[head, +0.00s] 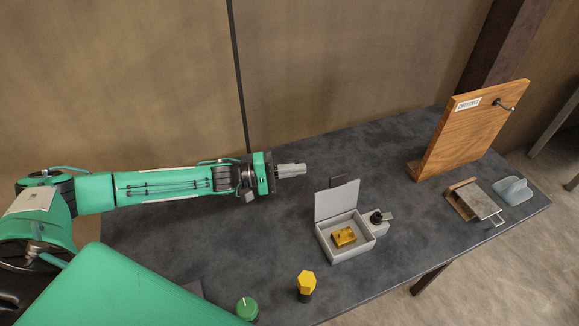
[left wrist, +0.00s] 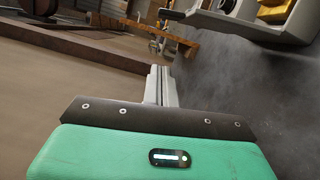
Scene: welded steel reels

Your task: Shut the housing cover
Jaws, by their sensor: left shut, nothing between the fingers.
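The housing is a light grey open box (head: 352,254) on the dark table, with a yellow-brown block (head: 344,237) inside. Its grey cover (head: 337,201) stands raised, roughly upright, at the box's back edge. My left gripper (head: 303,170) is shut and empty, behind and to the left of the cover, apart from it. In the left wrist view the shut fingers (left wrist: 160,84) show in the middle, and part of the grey box (left wrist: 250,22) shows at the top right. My right gripper does not show.
A black knob on a grey mount (head: 377,220) adjoins the box's right side. A yellow-topped knob (head: 306,285) and a green round knob (head: 247,308) stand in front. A wooden panel with a hook (head: 470,125) and a metal plate (head: 481,200) are at right.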

